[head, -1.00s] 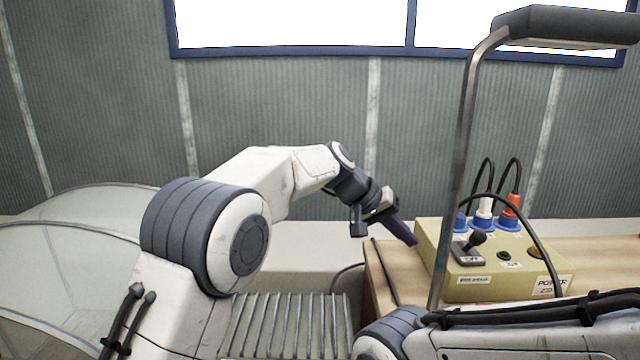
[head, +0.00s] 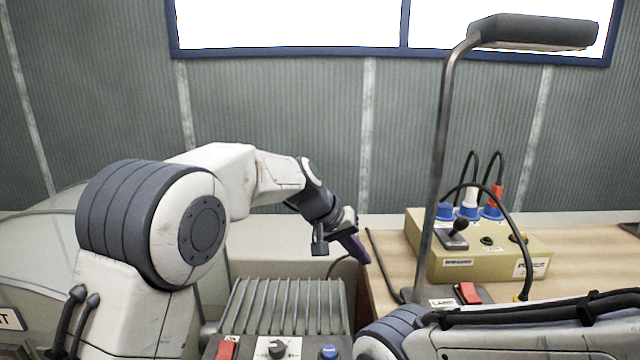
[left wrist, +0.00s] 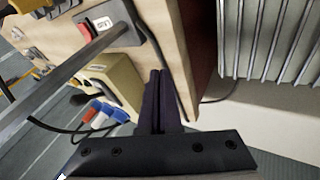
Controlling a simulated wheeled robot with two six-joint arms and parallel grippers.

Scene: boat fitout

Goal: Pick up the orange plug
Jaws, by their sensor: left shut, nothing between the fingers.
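The orange plug (head: 496,194) stands upright in a blue socket at the right of the row on top of the beige power box (head: 478,265). A black cable rises from its top. In the left wrist view the orange plug (left wrist: 120,116) shows at the lower left, beside the white and blue ones. My left gripper (head: 358,254) is shut and empty, left of the box at the bench's left edge, well apart from the plug. Its dark fingers (left wrist: 158,88) lie together in the left wrist view. My right gripper is not seen; only part of my right arm shows at the lower right.
A lamp on a bent metal post (head: 435,180) rises in front of the box, with a red switch (head: 468,292) at its base. A white plug (head: 469,203) stands beside the orange one. A ribbed grey unit (head: 285,305) is at the front. Wooden bench (head: 590,250) is clear on the right.

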